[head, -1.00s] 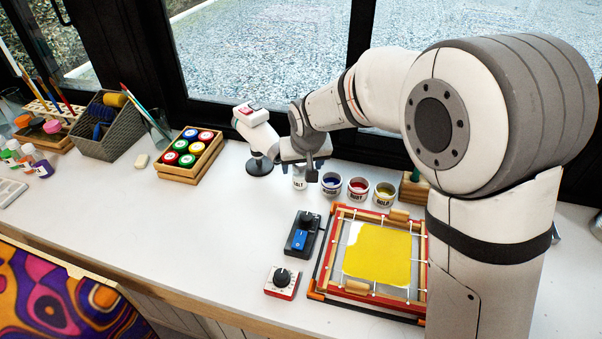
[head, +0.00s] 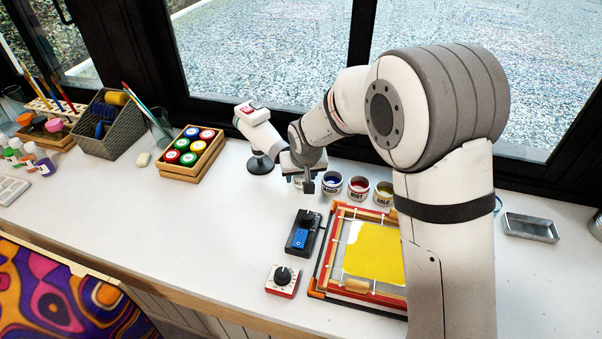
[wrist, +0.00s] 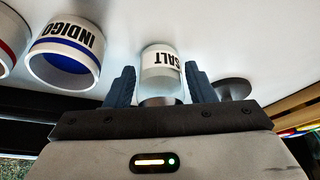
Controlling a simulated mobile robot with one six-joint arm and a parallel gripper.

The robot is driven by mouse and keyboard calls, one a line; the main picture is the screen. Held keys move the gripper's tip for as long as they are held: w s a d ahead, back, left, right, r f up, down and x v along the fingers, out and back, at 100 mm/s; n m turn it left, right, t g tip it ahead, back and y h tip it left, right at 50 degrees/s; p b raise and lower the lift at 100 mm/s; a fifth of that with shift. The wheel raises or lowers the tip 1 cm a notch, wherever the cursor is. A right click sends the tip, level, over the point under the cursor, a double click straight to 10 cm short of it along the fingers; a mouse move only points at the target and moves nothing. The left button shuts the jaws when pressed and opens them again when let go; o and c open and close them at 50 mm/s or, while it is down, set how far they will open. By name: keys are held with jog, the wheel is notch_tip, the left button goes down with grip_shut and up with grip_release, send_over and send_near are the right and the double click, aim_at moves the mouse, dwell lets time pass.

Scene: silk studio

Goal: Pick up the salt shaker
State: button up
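The salt shaker (wrist: 160,68) is a small white-labelled jar marked SALT with a clear section and a grey cap. In the wrist view it stands between the two blue-grey fingers of my gripper (wrist: 160,85). The fingers are apart, one on each side, with a visible gap at the left finger; the right finger is very close to the jar, and contact there is hard to tell. In the head view my gripper (head: 307,182) is low over the table behind the switch box, and it hides most of the shaker.
Paint cups marked INDIGO (head: 331,183), RUST (head: 359,187) and GOLD (head: 384,193) stand just right of my gripper. A white device on a dark round base (head: 261,165) is close on the left. A switch box (head: 302,232) and a yellow-printed screen frame (head: 322,272) lie in front.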

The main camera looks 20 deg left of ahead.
jog(key=c, duration=0.8)
jog(key=shift+o, duration=0.2)
jog(key=shift+s+r, duration=0.1)
